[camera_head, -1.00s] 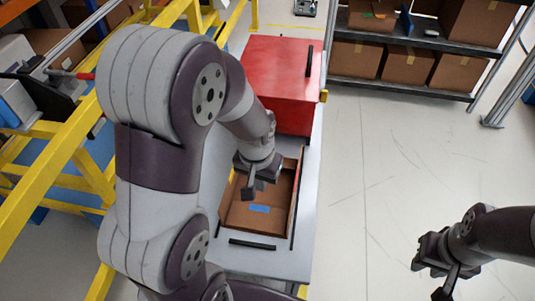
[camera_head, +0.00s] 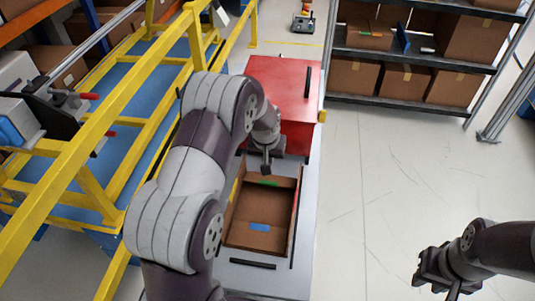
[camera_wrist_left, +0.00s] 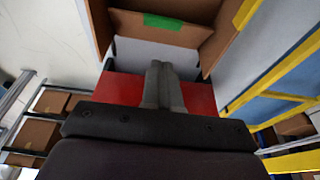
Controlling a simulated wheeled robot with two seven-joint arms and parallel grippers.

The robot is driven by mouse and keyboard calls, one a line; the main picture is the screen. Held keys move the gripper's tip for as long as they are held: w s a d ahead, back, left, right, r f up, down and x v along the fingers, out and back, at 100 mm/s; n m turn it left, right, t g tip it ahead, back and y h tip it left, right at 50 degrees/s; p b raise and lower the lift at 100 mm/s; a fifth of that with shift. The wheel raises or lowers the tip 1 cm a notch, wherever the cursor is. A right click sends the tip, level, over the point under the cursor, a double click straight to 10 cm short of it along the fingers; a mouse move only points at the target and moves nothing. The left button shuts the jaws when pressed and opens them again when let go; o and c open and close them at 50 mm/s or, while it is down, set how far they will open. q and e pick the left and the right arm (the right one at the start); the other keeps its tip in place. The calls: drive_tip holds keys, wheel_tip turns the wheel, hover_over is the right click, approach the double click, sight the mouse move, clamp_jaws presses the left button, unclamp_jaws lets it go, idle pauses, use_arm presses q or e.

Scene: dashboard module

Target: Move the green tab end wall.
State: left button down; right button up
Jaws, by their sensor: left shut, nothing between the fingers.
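An open cardboard box (camera_head: 231,222) lies on a grey surface in the head view. Its far end wall (camera_head: 282,190) carries a green tab (camera_head: 268,182). The left wrist view also shows this end wall (camera_wrist_left: 190,35) and its green tab (camera_wrist_left: 163,22). My left gripper (camera_head: 266,167) is shut and empty, just beyond that wall, on the red box's side. In the left wrist view, the closed fingertips (camera_wrist_left: 160,68) are pointed toward the wall, with a strip of grey surface between them. My right gripper (camera_head: 445,284) is at the lower right, its fingers partly unclear.
A red box (camera_head: 292,85) stands just beyond the cardboard box on the grey surface (camera_head: 280,277). A yellow frame (camera_head: 95,135) runs along the left. Shelves with boxes (camera_head: 403,82) stand at the back right.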

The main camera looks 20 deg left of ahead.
sight(269, 182)
use_arm(q)
drive_tip(key=x, duration=0.3)
drive_tip(key=shift+w+f+p, duration=0.1)
drive_tip(key=shift+f+p, duration=0.2)
drive_tip(key=shift+f, duration=0.1)
drive_tip(key=f, duration=0.1)
drive_tip(key=s+f+p, duration=0.1)
drive_tip(key=f, duration=0.1)
drive_tip(key=shift+s+d+f, duration=0.15)
drive_tip(key=shift+s+f, duration=0.2)
drive_tip(key=shift+f, duration=0.3)
